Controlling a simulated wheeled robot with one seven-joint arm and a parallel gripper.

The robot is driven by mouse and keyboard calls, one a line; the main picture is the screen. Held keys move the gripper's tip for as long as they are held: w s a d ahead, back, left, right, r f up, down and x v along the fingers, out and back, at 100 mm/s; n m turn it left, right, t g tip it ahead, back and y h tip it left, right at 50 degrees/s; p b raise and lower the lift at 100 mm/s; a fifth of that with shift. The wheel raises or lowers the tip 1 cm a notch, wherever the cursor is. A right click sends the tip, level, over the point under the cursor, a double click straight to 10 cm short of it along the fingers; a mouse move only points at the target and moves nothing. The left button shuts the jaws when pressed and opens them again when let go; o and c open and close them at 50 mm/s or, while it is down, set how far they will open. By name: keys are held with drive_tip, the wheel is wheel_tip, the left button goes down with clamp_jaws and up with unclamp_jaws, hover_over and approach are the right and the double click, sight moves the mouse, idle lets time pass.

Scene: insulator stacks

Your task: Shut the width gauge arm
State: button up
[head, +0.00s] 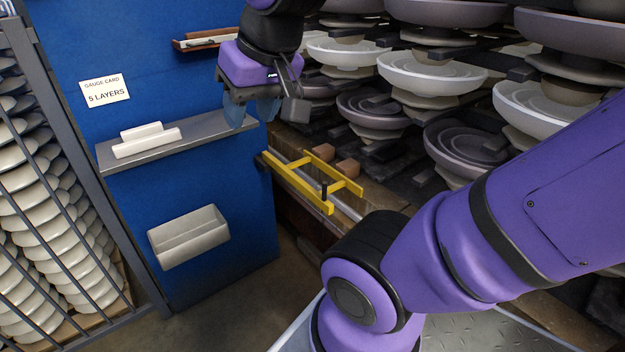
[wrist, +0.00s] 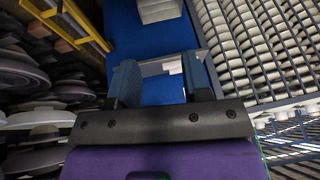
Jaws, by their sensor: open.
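The width gauge arm appears to be the yellow frame (head: 312,182) with a short black knob, lying along a grey rail on the wooden ledge in the head view. It looks swung out from the ledge, though its exact angle is hard to tell. Part of the yellow frame (wrist: 72,22) also shows at the upper left of the wrist view. My gripper (head: 252,108) is above and left of the frame, over the right end of the grey shelf, apart from the yellow frame. In the wrist view my gripper (wrist: 160,80) has its two blue fingers wide apart with nothing between them.
A blue panel (head: 160,60) carries a "5 layers" card (head: 104,91), a grey shelf (head: 205,131) with a white block (head: 147,141), and a pale bin (head: 188,236). Insulator stacks (head: 437,72) fill the right. A barred rack (head: 50,215) stands left.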

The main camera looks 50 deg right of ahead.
drive_tip(key=w+d+f+m+g+y, duration=0.1)
drive_tip(key=w+d+f+m, duration=0.4)
drive_tip(key=w+d+m, duration=0.4)
drive_tip(key=m, duration=2.1)
hover_over(322, 199)
drive_tip(key=s+d, duration=0.2)
drive_tip(key=s, duration=0.2)
wheel_tip(322, 199, down, 30)
drive_tip(key=shift+t, duration=0.3)
drive_tip(key=x, duration=1)
drive_tip(key=shift+w+a, duration=0.1)
drive_tip(key=shift+w, duration=0.15)
clamp_jaws()
